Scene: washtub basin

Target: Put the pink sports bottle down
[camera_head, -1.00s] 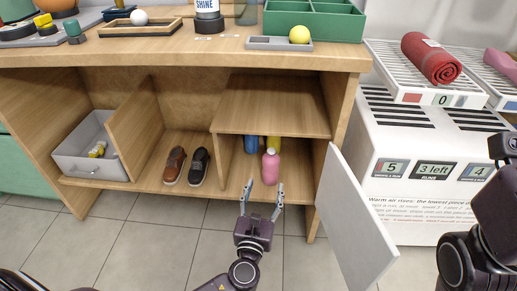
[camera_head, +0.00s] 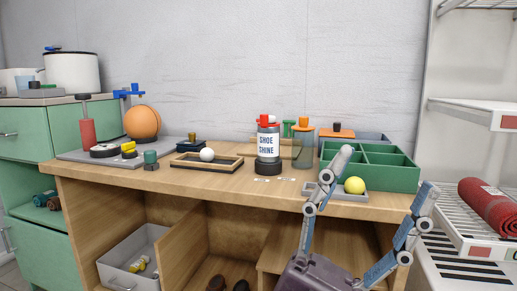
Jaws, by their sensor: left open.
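The pink sports bottle does not show in this view now; the lower right of the cabinet, where it stood earlier, is cut off by the frame and partly covered by my gripper. My left gripper (camera_head: 387,170) is raised large in the foreground at the lower right. Its two fingers are spread wide with nothing between them, and they overlap the front edge of the wooden counter (camera_head: 180,185) in the picture. My right gripper is out of view.
On the counter stand a shoe shine can (camera_head: 268,146), a green divided tray (camera_head: 368,176), a yellow ball (camera_head: 354,185), and a white ball (camera_head: 207,155) in a wooden frame. A grey bin (camera_head: 130,257) sits below. A white rack with a red rolled towel (camera_head: 490,208) is at right.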

